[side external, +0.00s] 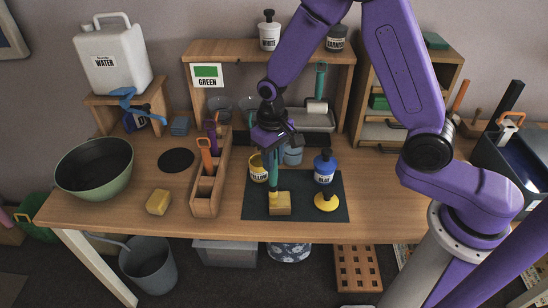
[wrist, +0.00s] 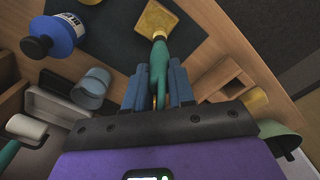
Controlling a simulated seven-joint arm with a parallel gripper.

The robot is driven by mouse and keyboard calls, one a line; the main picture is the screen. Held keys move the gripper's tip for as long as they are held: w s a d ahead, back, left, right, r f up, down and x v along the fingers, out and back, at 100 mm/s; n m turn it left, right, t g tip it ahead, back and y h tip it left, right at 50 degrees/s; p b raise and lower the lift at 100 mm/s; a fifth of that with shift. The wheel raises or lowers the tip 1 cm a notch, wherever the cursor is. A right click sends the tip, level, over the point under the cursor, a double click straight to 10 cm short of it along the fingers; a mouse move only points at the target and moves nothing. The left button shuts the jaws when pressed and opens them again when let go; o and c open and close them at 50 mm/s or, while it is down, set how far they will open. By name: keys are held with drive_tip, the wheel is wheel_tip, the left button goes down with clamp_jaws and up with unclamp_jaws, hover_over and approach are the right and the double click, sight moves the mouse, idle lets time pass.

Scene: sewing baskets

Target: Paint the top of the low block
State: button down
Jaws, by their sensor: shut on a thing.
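A low block (side external: 280,204) with a yellowish top lies on the dark mat (side external: 300,210); it also shows at the top of the wrist view (wrist: 157,18). My gripper (side external: 272,150) is shut on an upright brush with a teal handle (side external: 272,172), also seen in the wrist view (wrist: 158,65). The brush's lower end meets the block's left side of the top in the side view; whether it presses on it I cannot tell. A blue paint pot (side external: 325,168) stands to the right. A sign reads GREEN (side external: 207,75).
A yellow round piece (side external: 327,202) sits on the mat, right of the block. A wooden caddy (side external: 205,190) with tools stands left of the mat. Further left are a yellow sponge (side external: 158,202) and a green bowl (side external: 94,168). A pale blue cup (side external: 293,155) stands behind.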

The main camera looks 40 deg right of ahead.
drive_tip(key=shift+r, duration=0.1)
drive_tip(key=shift+r, duration=2.9)
drive_tip(key=shift+r, duration=1.5)
drive_tip(key=shift+d, duration=0.1)
